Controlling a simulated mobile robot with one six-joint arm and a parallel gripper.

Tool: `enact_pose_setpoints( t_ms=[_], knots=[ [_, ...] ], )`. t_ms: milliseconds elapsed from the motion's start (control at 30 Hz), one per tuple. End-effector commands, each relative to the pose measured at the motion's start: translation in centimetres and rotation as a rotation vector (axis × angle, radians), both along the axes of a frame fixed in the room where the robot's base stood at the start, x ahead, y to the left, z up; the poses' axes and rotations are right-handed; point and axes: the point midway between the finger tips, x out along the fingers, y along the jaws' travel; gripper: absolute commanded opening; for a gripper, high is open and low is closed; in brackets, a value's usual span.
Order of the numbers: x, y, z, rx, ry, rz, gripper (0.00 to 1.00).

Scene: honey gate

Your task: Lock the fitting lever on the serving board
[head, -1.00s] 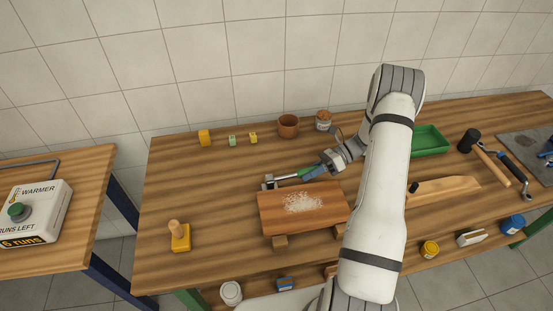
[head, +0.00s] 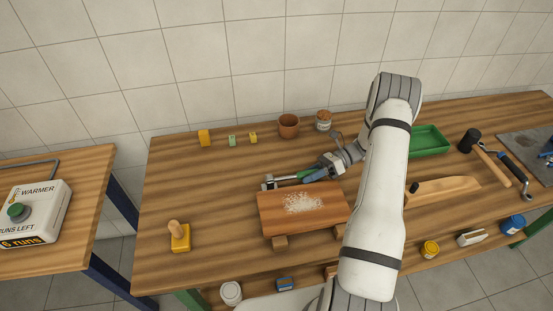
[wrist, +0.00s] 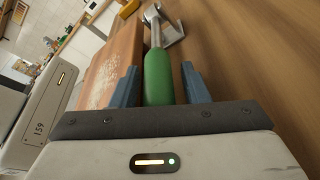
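The serving board (head: 275,213) is a brown wooden slab with a pale powdery patch, raised on small blocks on the bench. The fitting lever, a metal rod with a green handle (wrist: 158,78), lies along the board's far edge. Its metal bracket (head: 267,182) is at the board's far left corner, and the bracket also shows at the top of the wrist view (wrist: 168,30). My gripper (head: 308,176) is at the handle. In the wrist view its blue fingers (wrist: 160,85) stand open on either side of the handle, with a narrow gap on each side.
A brown pot (head: 288,126) and a jar (head: 323,120) stand behind the lever. A green tray (head: 430,141), a black mallet (head: 469,139) and a wooden wedge (head: 445,189) lie to the right. A yellow stamp-like block (head: 180,238) stands left, with clear bench around it.

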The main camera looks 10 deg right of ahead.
Motion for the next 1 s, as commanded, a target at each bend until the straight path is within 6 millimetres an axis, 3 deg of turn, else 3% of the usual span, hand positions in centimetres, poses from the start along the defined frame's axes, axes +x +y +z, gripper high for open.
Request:
enact_pose_setpoints(
  t_ms=[433, 1000],
  knots=[
    [-0.1, -0.3, 0.1, 0.004, 0.004, 0.004, 0.47],
    [0.7, -4.6, 1.2, 0.002, 0.001, 0.002, 0.47]
  ],
)
